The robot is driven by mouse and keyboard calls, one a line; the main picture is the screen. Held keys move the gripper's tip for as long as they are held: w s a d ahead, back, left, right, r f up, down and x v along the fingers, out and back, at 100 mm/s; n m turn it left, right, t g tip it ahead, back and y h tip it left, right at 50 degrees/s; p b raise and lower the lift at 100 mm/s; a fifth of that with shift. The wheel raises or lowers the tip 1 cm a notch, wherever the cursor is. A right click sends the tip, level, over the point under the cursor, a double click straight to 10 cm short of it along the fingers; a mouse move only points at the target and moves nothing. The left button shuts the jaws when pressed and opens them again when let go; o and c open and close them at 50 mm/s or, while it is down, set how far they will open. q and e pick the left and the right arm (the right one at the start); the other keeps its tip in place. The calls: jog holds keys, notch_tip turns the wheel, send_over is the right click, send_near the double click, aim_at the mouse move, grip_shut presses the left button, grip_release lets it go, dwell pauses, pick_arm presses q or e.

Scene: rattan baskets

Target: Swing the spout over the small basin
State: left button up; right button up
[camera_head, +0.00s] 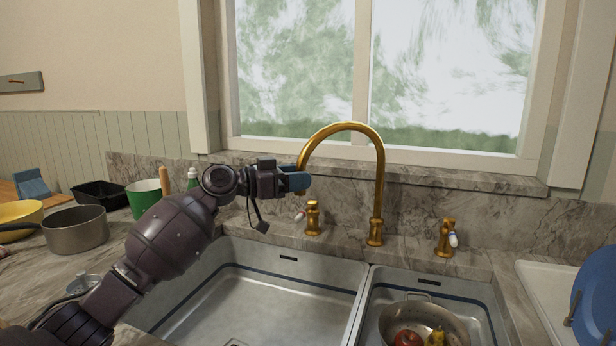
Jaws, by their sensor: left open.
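The brass gooseneck spout (353,126) rises behind the sink and arcs to the left. Its outlet end is over the back of the large left basin (265,290). The small basin (455,289) is at the right. My left gripper (299,181) is open, with its blue fingertips at the spout's hanging end. I cannot tell whether they touch it, and part of that end is hidden. My right gripper is not in view.
Two brass taps, left (313,218) and right (446,238), flank the spout's base. A metal colander (424,312) with fruit sits in the small basin. A saucepan (76,230) and a green cup (143,198) stand at left, a blue plate (594,295) at right.

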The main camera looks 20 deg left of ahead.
pick_arm(q)
jog(key=shift+x, duration=1.4)
grip_shut()
